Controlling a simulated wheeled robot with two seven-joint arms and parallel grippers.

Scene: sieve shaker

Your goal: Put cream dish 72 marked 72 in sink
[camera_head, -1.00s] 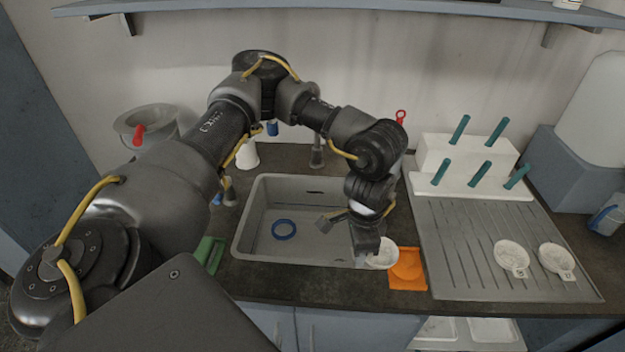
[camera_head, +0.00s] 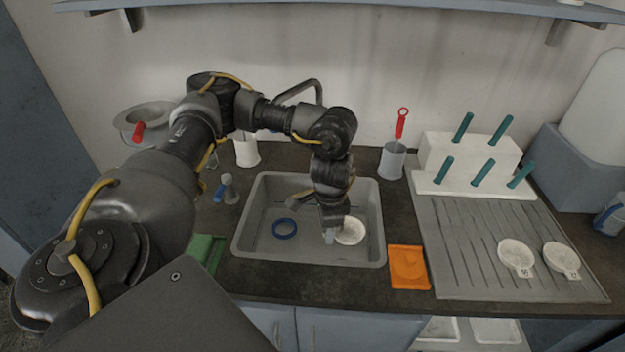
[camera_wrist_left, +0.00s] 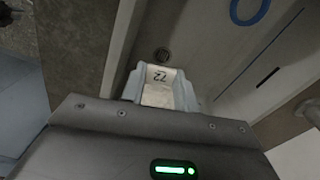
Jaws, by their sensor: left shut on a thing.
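The cream dish 72 (camera_head: 350,231) is held at the tips of my left gripper (camera_head: 329,238), over the right half of the sink. In the left wrist view its tag (camera_wrist_left: 160,76) reads 72 and sits between the fingers of my left gripper (camera_wrist_left: 161,88). The grey sink (camera_head: 262,252) is set into the dark counter; whether the dish touches its floor I cannot tell. My right gripper is not in view.
A blue ring (camera_head: 284,228) lies in the sink's left half. An orange cloth (camera_head: 408,267) is right of the sink. Two similar cream dishes, one (camera_head: 515,254) and another (camera_head: 559,256), lie on the ribbed drainboard (camera_head: 450,270). A faucet (camera_head: 300,90) stands behind my arm.

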